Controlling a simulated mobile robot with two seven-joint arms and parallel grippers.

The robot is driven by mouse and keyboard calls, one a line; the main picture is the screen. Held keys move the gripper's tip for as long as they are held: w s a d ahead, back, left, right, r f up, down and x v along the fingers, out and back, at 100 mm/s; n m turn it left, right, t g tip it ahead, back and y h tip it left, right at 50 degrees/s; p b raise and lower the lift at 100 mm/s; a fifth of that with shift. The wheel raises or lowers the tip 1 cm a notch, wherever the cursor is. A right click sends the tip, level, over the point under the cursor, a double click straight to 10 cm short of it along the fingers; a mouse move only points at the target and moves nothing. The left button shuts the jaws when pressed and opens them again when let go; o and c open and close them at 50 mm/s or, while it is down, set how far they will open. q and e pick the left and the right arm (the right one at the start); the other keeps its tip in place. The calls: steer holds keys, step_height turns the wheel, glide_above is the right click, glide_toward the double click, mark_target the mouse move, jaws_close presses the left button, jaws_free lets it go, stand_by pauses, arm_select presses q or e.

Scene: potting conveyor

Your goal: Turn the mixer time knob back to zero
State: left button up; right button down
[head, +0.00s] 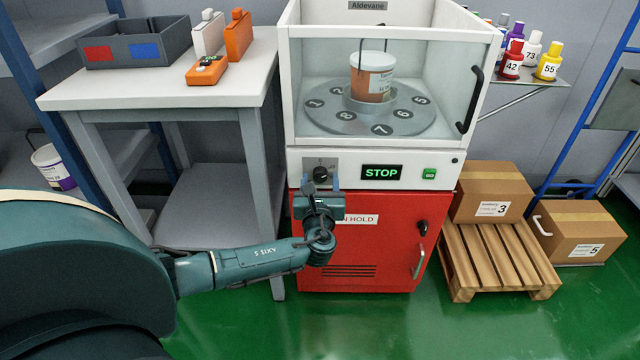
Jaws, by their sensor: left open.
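The mixer time knob (320,173) is a small black dial on a grey plate at the left of the mixer's white control panel (400,183). My left gripper (320,186) is just below and in front of the knob, with its fingers apart. I cannot tell whether the fingers touch the knob. The knob's pointer and scale are too small to read. A green-lit STOP display (382,172) and a green switch (429,173) are to the right on the same panel. My right gripper is not in view.
Above the panel, a clear-walled chamber holds an orange-and-white tub (371,78) on a numbered turntable (400,118). A red cabinet (385,240) is below. A white table (160,88) stands left; a pallet (500,262) with a box (490,192) stands right.

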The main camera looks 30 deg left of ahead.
arm_select(q)
steer(key=shift+c, duration=0.3)
steer(key=c, duration=0.9)
